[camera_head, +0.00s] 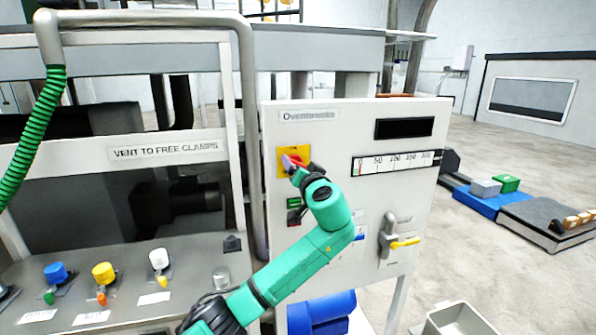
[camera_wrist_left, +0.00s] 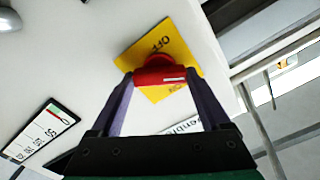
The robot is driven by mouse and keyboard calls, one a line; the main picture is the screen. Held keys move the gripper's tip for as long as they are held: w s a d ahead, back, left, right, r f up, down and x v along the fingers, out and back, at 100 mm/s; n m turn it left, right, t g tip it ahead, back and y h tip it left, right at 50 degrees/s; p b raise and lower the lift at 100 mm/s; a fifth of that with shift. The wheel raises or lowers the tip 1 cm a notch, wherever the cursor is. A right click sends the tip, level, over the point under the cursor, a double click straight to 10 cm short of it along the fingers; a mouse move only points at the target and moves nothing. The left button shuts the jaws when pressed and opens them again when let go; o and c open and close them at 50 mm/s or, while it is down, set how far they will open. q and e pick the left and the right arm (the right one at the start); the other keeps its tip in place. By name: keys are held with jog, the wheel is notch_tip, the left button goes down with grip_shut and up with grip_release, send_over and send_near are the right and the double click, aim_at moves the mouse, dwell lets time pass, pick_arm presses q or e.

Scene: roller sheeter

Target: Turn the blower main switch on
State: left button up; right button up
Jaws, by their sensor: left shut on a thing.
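The switch is a red rotary knob (camera_wrist_left: 160,76) on a yellow plate (camera_head: 283,162) near the upper left of the white panel (camera_head: 345,125). In the left wrist view the yellow plate (camera_wrist_left: 182,46) shows OFF above the knob and part of another word below it. My left gripper (camera_head: 294,163) is at the plate. In the left wrist view its two fingers (camera_wrist_left: 160,84) are shut on the red knob, one at each end. A white mark shows at the knob's right end. My wrist hides part of the plate in the head view. My right gripper is not in view.
Below the switch are a green button (camera_head: 294,204) and a dark and red one, partly behind my arm. A yellow-handled lever (camera_head: 404,242) sits at the panel's lower right. Blue (camera_head: 56,272), yellow (camera_head: 104,272) and white knobs stand on the console at left. A pipe (camera_head: 247,120) runs beside the panel.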

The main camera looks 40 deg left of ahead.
pick_arm(q)
jog(key=m+p, duration=0.4)
jog(key=m, duration=0.7)
jog(key=shift+m, duration=0.6)
jog(key=o, duration=1.2)
jog(key=shift+a+f, duration=0.1)
jog(key=b+v, duration=0.5)
jog(key=v, duration=0.9)
jog(key=shift+s+d, duration=0.1)
jog(key=shift+d, duration=0.15)
